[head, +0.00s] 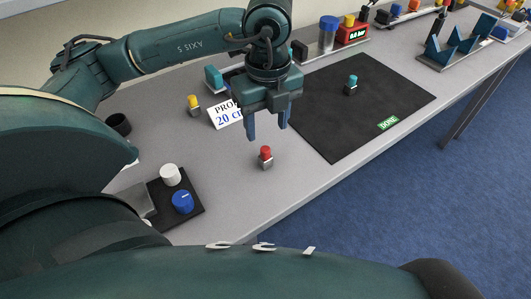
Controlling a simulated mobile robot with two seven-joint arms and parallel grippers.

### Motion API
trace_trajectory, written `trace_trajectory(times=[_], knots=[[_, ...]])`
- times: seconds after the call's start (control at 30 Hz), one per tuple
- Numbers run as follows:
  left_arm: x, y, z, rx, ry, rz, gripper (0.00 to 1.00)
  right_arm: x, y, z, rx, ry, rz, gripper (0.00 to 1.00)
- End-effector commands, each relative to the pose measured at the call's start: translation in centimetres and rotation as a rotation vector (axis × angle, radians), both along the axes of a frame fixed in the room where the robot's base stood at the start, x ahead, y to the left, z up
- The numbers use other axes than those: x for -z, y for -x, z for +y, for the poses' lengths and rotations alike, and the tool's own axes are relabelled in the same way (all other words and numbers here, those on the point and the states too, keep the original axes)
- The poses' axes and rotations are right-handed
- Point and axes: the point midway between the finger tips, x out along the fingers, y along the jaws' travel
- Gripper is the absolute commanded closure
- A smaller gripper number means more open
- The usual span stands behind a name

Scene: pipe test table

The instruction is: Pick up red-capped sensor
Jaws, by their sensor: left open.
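The red-capped sensor (265,158) stands upright on the grey table, near its front edge, with a small metallic body under the red cap. My left gripper (268,137) points down just above and behind it in the head view. Its two fingers are apart with nothing between them. The fingertips look close to the sensor's cap but not around it; the exact height gap is hard to judge. My right gripper does not show.
A yellow-capped sensor (193,103) and a white sign (226,114) stand behind left. A black mat (395,112) with a teal-capped sensor (351,85) lies right. A dark tray (196,213) with white and blue caps is front left. The table's front edge is close.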

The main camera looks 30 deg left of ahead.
Motion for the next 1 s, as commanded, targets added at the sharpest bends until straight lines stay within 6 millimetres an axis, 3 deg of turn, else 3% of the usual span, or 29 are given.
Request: trace_trajectory(times=[0.1,0.37,0.67,1.0], knots=[[2.2,0.1,0.1,0.000,-0.001,0.003,0.48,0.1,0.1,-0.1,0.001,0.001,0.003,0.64],[4.2,0.1,0.1,0.000,-0.001,0.002,0.48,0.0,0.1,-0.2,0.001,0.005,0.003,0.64],[8.4,0.4,0.1,0.001,0.000,0.001,0.48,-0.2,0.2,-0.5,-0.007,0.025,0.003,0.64],[9.0,0.3,0.1,0.002,0.001,-0.002,0.51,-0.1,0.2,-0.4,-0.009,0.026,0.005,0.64]])
